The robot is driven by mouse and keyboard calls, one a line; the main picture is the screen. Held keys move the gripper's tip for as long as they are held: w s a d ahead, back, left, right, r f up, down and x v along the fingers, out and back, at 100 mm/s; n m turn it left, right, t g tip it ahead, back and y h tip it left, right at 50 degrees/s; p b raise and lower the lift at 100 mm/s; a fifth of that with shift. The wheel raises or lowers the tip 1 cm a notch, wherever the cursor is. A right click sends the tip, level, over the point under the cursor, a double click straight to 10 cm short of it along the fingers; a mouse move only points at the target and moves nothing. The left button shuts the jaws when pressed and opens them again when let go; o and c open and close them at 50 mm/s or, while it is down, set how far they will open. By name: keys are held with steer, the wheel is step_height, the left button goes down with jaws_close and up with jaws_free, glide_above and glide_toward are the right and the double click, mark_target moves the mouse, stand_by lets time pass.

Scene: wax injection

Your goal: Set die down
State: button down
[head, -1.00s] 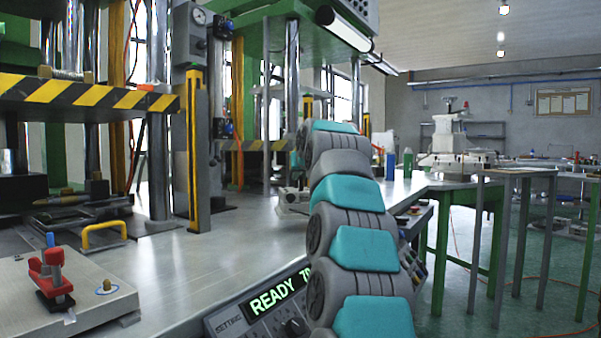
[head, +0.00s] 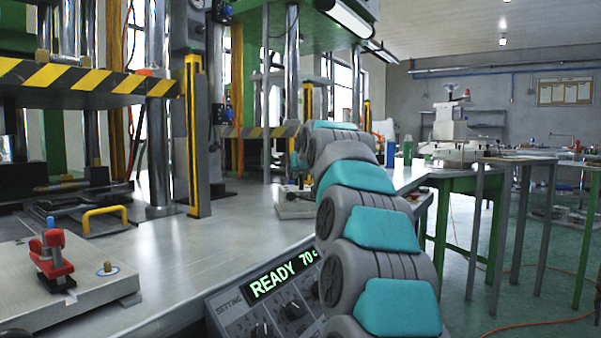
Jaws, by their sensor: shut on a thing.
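My gripper is not visible; my grey and teal arm reaches away over the bench and its far end hides what lies beyond. A flat grey plate-like block (head: 293,209), perhaps the die, shows just left of my arm at the bench's right part. Small dark parts (head: 296,188) show above it, too small to identify, and its right side is hidden. It looks low at the bench top (head: 225,240), but I cannot tell whether it rests there or is held.
A grey plate (head: 60,300) with a red clamp (head: 50,258) lies at front left. A yellow handle (head: 105,212) is behind it. A yellow post (head: 193,135) and striped press edge (head: 85,78) stand at left. A control panel (head: 268,300) reads READY 70. The middle bench is clear.

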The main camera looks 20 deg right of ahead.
steer(key=c, duration=0.9)
jaws_free()
steer(key=shift+s, duration=0.15)
steer(key=v, duration=1.1)
steer(key=shift+s+a+r, duration=0.2)
steer(key=shift+s, duration=0.15)
